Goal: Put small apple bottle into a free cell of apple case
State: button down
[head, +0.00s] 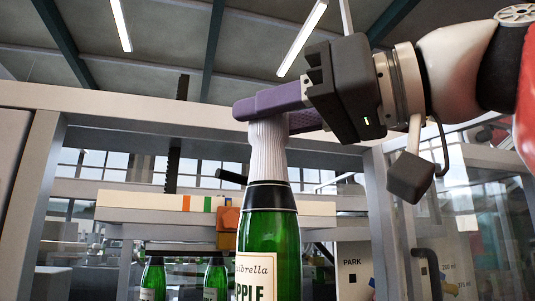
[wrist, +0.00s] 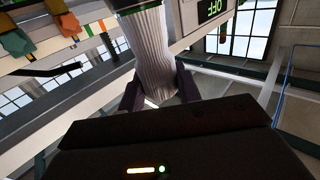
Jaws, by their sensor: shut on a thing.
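The apple bottle (head: 268,240) is green glass with a black band, a white pleated neck and a cream label on which "PPLE" can be read. It stands upright in the head view, its lower part cut off by the frame edge. My gripper (head: 270,112) has purple fingers and is shut on the white pleated neck near its top. The wrist view also shows the pleated neck (wrist: 151,50) between the fingers. I cannot make out the apple case or its cells in either view.
Two green bottles (head: 152,277) (head: 215,277) show farther back at the lower left. A grey machine frame (head: 60,98) spans behind the arm, with a pale beam (head: 150,201) below it. A sign reading PARK (head: 352,262) is at the right.

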jog(key=b, duration=0.4)
send_over(299, 287)
jog(key=x, duration=0.2)
jog(key=shift+a+f, duration=0.15)
jog(key=shift+f, duration=2.15)
jog(key=shift+f+b, duration=5)
jog(key=shift+f, duration=0.65)
jog(key=shift+r, duration=0.15)
